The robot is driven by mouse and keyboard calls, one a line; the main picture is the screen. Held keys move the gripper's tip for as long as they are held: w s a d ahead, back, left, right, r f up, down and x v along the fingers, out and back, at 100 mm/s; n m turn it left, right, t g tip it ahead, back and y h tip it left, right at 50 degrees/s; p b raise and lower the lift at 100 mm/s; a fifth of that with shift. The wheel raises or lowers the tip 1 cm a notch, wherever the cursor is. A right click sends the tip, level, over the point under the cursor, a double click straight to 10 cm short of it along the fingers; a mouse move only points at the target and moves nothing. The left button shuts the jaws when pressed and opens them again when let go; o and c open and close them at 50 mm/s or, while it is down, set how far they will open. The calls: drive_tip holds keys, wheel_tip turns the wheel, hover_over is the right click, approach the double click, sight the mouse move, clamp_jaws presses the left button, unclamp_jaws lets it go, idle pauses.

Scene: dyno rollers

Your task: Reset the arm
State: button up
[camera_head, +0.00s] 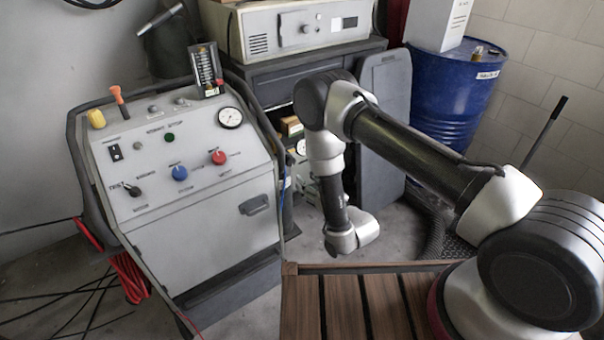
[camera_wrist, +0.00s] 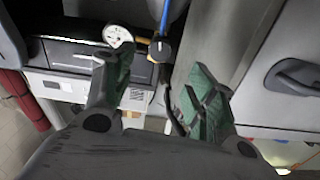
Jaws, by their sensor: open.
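My gripper (camera_wrist: 150,98) shows in the wrist view with its two green-padded fingers spread apart and nothing between them. In the head view my arm reaches from the lower right up to an elbow near the middle, then hangs down. Its wrist end is between the grey control console (camera_head: 210,237) and the blue barrel (camera_head: 447,100), above the wooden slatted platform (camera_head: 345,306). The gripper fingers are hidden in the head view. Behind the fingers in the wrist view are a white dial gauge (camera_wrist: 117,35) and a black knob (camera_wrist: 160,50).
The console carries a blue knob (camera_head: 180,172), a red knob (camera_head: 218,157) and a gauge (camera_head: 230,117). A dark cabinet with a beige instrument (camera_head: 300,30) stands behind my arm. Red cable (camera_head: 130,275) lies on the floor at left. A grey panel (camera_head: 384,125) leans beside the barrel.

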drive_tip(key=shift+s+d, duration=0.3)
drive_tip(key=shift+s, duration=0.15)
